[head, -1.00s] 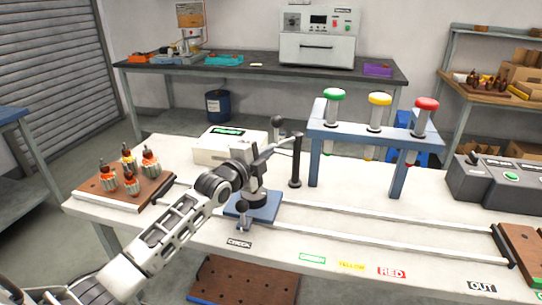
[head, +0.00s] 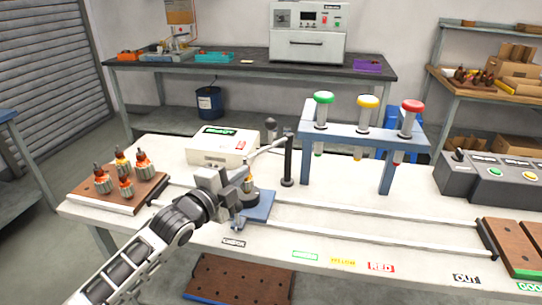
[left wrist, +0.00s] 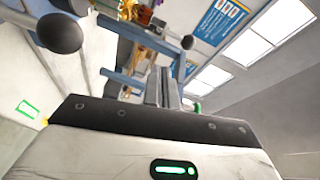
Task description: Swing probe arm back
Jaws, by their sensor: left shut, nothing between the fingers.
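The probe arm (head: 267,147) is a pale rod on top of a dark upright post (head: 287,165). It slants from the post down to the left, over the blue test block (head: 262,206). A dark ball knob (head: 270,123) stands up behind the rod.
A white tester box (head: 222,147) with a green display stands behind. A wooden tray (head: 148,189) of armatures is at left. A blue stand (head: 345,134) with green, yellow and red plungers is at right. Two rails run right along the table; free tabletop lies between them.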

